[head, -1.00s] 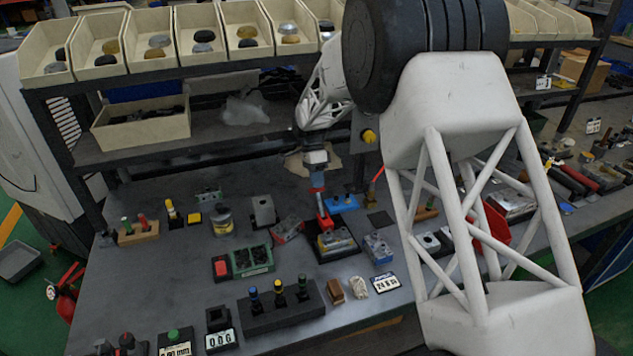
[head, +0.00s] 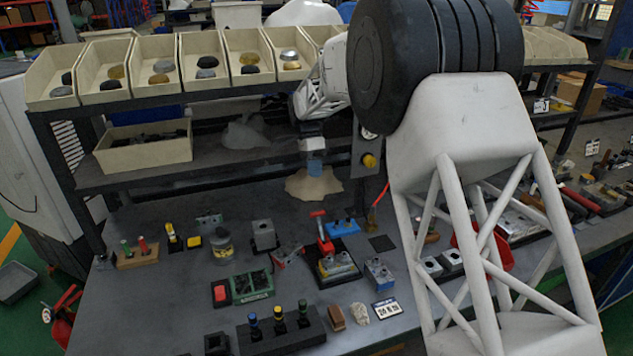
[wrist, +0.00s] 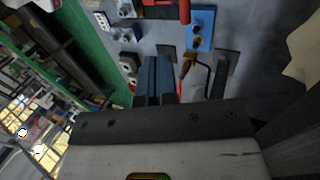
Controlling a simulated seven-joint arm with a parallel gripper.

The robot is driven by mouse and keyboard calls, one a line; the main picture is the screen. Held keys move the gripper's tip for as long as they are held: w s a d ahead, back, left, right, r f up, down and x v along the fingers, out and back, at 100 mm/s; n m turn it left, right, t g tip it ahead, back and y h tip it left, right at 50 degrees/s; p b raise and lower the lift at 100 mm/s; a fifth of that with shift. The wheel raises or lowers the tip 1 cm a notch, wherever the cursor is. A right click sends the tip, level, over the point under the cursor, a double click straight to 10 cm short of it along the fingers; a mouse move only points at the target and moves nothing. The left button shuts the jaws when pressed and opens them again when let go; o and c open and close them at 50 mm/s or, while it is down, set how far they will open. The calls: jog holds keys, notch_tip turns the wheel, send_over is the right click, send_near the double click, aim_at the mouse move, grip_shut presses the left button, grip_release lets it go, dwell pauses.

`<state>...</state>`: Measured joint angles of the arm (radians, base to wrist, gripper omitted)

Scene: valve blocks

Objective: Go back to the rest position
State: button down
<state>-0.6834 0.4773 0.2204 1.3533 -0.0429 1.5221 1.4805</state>
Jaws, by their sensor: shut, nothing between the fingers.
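My gripper (head: 315,168) is up near the lower shelf in the head view, its blue fingers pointing down over the back of the table. In the wrist view its two blue fingers (wrist: 155,80) are side by side, shut and empty. Below and in front of it, a red T-shaped handle (head: 321,228) stands on a valve block (head: 337,264) on a dark base. The gripper is apart from the handle. My white arm covers the right part of the head view.
A blue block (head: 343,227) stands behind the valve block. A shelf (head: 240,168) with a beige bin (head: 145,152) is close behind my gripper. Several small bins line the top shelf. Blocks with coloured knobs (head: 279,325) stand at the table's front.

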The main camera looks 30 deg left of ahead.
jog(key=shift+w+a+r, duration=0.1)
jog(key=shift+r, duration=0.15)
dwell(0.5)
jog(key=s+d+r+n+t+y, duration=0.1)
jog(key=s+d+r, duration=0.35)
jog(key=d, duration=0.75)
jog(key=s+d+r+n+t+y, duration=0.1)
jog(key=s+d+r+n, duration=0.3)
jog(key=d, duration=0.8)
jog(key=s+d+r+m+y, duration=0.1)
jog(key=s+d+r, duration=0.2)
jog(key=d+r, duration=0.55)
jog(key=s+d+f+n+t, duration=0.2)
jog(key=s+d, duration=1.3)
jog(key=d, duration=0.2)
jog(key=s+d+f+n+t, duration=0.1)
jog(key=s+d+f, duration=0.2)
jog(key=s, duration=0.4)
jog(key=s+d+f+n+t, duration=0.1)
jog(key=s+d+f, duration=0.2)
jog(key=s+d, duration=0.2)
jog(key=shift+s+n, duration=0.4)
jog(key=shift+s, duration=1.3)
